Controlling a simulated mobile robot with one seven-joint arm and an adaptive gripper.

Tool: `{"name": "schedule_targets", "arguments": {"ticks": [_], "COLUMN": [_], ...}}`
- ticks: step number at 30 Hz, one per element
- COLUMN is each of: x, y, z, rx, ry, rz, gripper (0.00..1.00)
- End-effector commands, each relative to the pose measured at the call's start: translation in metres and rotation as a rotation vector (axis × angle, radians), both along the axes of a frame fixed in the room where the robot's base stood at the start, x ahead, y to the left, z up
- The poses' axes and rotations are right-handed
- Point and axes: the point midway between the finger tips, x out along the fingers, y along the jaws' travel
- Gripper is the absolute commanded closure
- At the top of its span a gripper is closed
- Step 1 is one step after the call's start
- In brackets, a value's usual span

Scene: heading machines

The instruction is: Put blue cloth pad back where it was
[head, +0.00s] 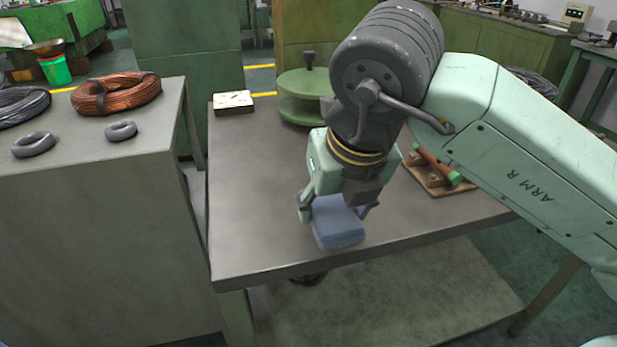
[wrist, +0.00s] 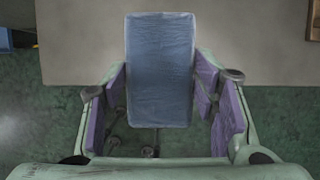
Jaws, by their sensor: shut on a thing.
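The blue cloth pad (head: 338,226) is between the fingers of my gripper (head: 336,209), over the front part of the grey table (head: 260,240). In the wrist view the pad (wrist: 160,68) points away from my gripper (wrist: 161,88), with the table's edge behind it. The purple-lined fingers are shut on the pad's sides. I cannot tell for sure whether its underside touches the tabletop. My wrist and gripper body hide the pad's rear end in the head view.
On the table stand a small white-topped box (head: 233,102), a green round spool (head: 303,95) and a wooden board with a red and green part (head: 436,172). The side bench (head: 150,135) holds a copper coil (head: 116,93) and grey rings (head: 34,144). The table's left front is clear.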

Motion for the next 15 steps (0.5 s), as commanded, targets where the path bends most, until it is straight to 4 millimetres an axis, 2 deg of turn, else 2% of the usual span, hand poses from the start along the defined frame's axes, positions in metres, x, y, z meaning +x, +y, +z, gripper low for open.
{"name": "schedule_targets", "arguments": {"ticks": [3, 9, 15], "x": [0.030, 0.075, 0.094], "y": [0.015, 0.034, 0.042], "z": [0.000, -0.004, -0.008], "rx": [-0.001, 0.000, 0.001], "ry": [0.003, 0.001, 0.000], "rz": [0.004, 0.004, 0.001], "gripper": [0.69, 0.69, 0.69]}}
